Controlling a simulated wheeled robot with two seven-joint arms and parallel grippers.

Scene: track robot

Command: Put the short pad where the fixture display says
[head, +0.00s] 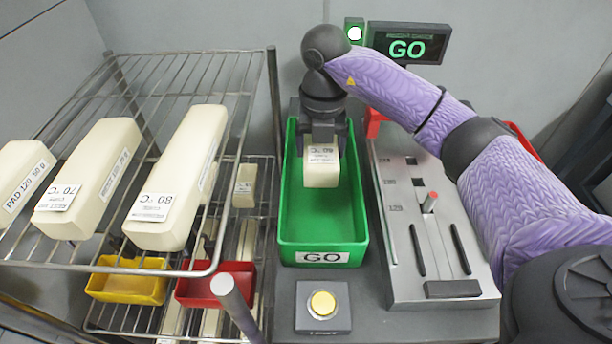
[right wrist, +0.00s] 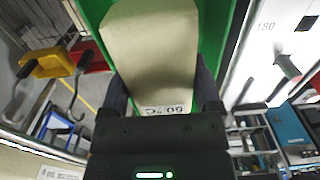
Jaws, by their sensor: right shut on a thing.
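The short cream pad (head: 321,170) has a white label on its end. My right gripper (head: 322,147) is shut on it from behind, with the fingers on its sides. The pad is within the outline of the green bin (head: 322,246), near its back half; I cannot tell whether it touches the floor. In the right wrist view the pad (right wrist: 152,50) lies between the fingers, green bin walls on both sides. The bin front is marked GO. The fixture display (head: 406,48) reads GO in green. My left gripper is not in view.
A wire rack (head: 190,262) at the left carries long cream pads (head: 181,170), with a yellow bin (head: 128,284) and a red bin (head: 215,289) below. A grey fixture (head: 410,280) stands right of the green bin.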

